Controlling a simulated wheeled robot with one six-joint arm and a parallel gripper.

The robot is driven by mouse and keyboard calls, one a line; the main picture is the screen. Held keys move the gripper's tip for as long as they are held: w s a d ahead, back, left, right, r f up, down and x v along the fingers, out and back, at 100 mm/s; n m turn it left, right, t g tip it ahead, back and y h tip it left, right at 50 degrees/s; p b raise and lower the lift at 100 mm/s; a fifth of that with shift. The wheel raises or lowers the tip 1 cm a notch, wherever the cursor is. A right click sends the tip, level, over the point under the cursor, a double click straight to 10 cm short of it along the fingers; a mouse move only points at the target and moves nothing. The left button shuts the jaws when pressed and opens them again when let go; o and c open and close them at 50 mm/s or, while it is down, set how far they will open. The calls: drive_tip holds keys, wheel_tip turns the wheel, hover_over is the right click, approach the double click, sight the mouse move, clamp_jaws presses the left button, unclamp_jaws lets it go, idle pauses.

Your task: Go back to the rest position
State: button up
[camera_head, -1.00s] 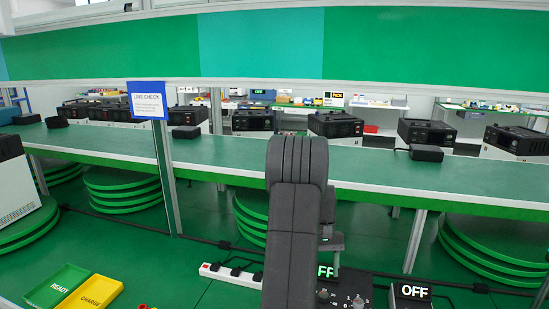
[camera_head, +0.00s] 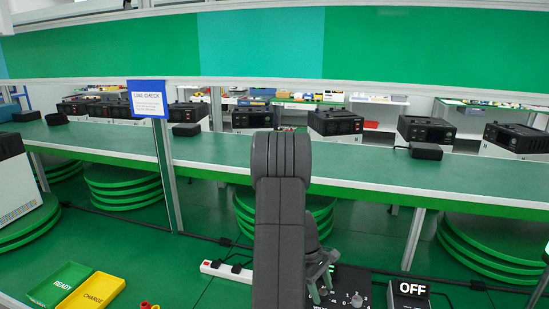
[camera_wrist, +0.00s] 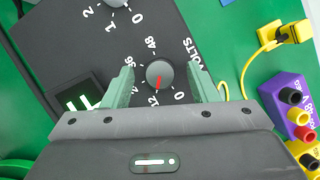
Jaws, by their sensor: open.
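My gripper (camera_head: 322,289) is open over the black control panel (camera_head: 375,292) at the bottom of the head view. In the wrist view its two pale green fingers (camera_wrist: 160,82) stand on either side of the grey VOLTS knob (camera_wrist: 160,74), with nothing held. I cannot tell whether they touch the knob. The knob's red pointer lies near 12. A second knob (camera_wrist: 115,3) is cut off at the top edge. A lit green display (camera_wrist: 82,102) is partly hidden by the gripper body. In the head view my arm hides part of the panel.
A box reading OFF (camera_head: 411,290) stands right of the panel. A white power strip (camera_head: 226,270) lies left. The green READY tray (camera_head: 60,284) and yellow CHARGE tray (camera_head: 92,293) are front left. A purple socket block (camera_wrist: 290,105) stands beside the panel. A long bench (camera_head: 390,177) crosses behind.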

drive_tip(key=b+v, duration=0.1)
drive_tip(key=v, duration=1.2)
